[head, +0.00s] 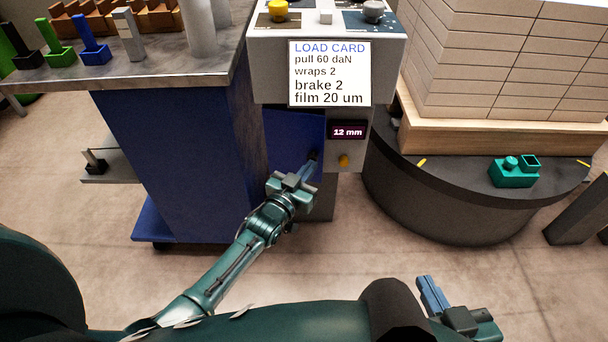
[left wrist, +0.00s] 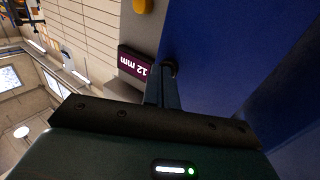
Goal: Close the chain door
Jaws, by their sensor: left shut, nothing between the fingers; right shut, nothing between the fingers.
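The chain door appears as a blue panel (head: 290,132) low on the grey machine, left of its display (head: 348,131), which reads 12 mm. In the left wrist view the blue panel (left wrist: 220,45) fills the upper right, with a dark round knob (left wrist: 170,68) near its edge. My left gripper (head: 312,163) is shut and empty, its fingertips at the knob; whether they touch cannot be told. Gripper and wrist hide the panel's lower part. My right gripper (head: 428,287) is shut and empty, low over the floor at the right.
A load card (head: 329,73) hangs above the display, and an orange button (head: 344,161) sits below it. A blue cabinet (head: 180,150) with a metal worktop stands left. At right, a dark turntable (head: 440,205) bears a pallet of stacked reams (head: 500,60) and a teal block (head: 513,175).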

